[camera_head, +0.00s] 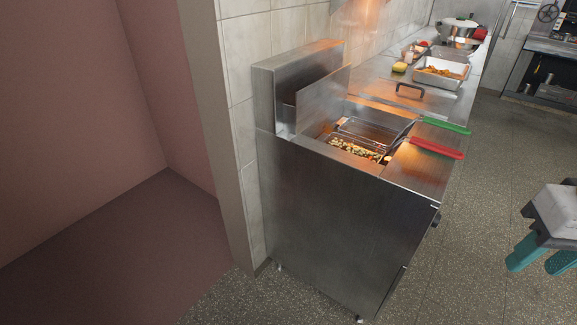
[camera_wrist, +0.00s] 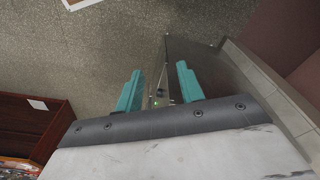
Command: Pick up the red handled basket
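The red handled basket (camera_head: 355,148) is a wire basket in the steel fryer (camera_head: 330,215) in the head view, with pale food pieces in it. Its red handle (camera_head: 437,148) sticks out to the right over the fryer's front edge. A second basket with a green handle (camera_head: 445,126) sits just behind it. My gripper (camera_head: 540,264) has teal fingers and hangs at the right edge of the head view, to the right of and apart from the red handle. In the wrist view my gripper (camera_wrist: 160,72) is open, with nothing between its fingers. The basket cannot be made out there.
An oven (camera_head: 545,65) stands at the far right. Speckled floor (camera_head: 470,270) is free right of the fryer. A brown cabinet (camera_wrist: 25,125) shows in the wrist view.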

